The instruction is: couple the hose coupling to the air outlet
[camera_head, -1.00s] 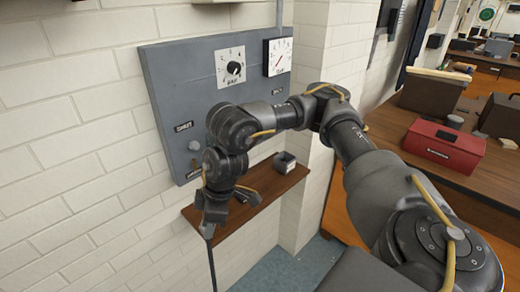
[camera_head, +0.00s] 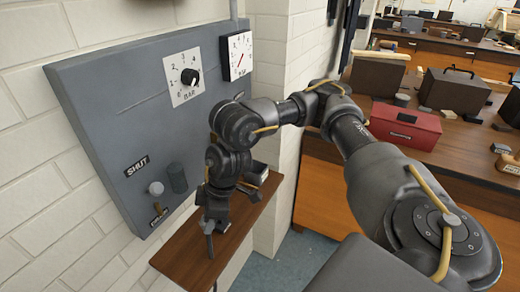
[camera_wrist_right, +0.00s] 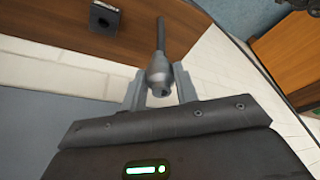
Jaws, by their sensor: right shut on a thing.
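My right gripper (camera_head: 214,214) is shut on the hose coupling, a grey metal piece with a dark hose (camera_head: 210,245). The coupling (camera_wrist_right: 160,80) shows between the two fingers in the right wrist view, with its hose leading away. In the head view the gripper is in front of the wooden shelf, below and right of the panel's fittings. A dark grey cylinder (camera_head: 177,177), which looks like the air outlet, sticks out of the grey wall panel (camera_head: 120,110). The coupling is apart from it. My left gripper is not in view.
A pale knob (camera_head: 156,188) is left of the cylinder, below a SHUT label (camera_head: 137,166). A dial (camera_head: 190,77) and a gauge (camera_head: 236,55) are higher up. A dark block (camera_head: 258,172) sits on the shelf (camera_head: 185,258). A red toolbox (camera_head: 405,126) stands on a bench at right.

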